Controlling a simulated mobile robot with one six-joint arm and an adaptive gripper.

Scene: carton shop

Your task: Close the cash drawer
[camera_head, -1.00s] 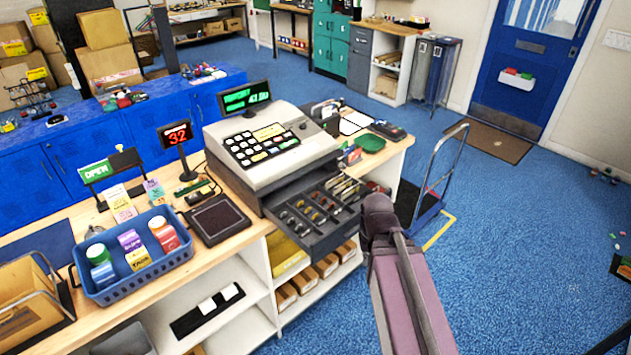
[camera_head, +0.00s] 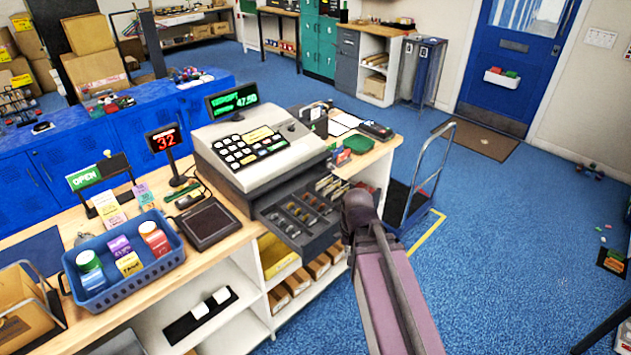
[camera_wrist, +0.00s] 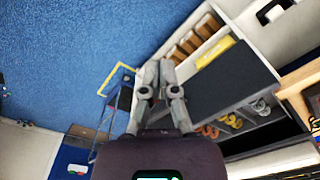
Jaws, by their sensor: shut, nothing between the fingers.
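The cash drawer (camera_head: 312,222) sticks out of the front of the grey cash register (camera_head: 262,150) on the counter, open, with coins and notes in its compartments. Its dark front panel and coin cups also show in the wrist view (camera_wrist: 232,88). The end of my arm is just right of the drawer front in the head view, where it hides my fingers. In the wrist view my gripper (camera_wrist: 159,66) is shut and empty, its fingertips left of the drawer's front panel. I cannot tell whether they touch it.
Shelves with cartons lie below the drawer. A hand cart (camera_head: 425,190) stands behind my arm. The blue floor at right is mostly clear.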

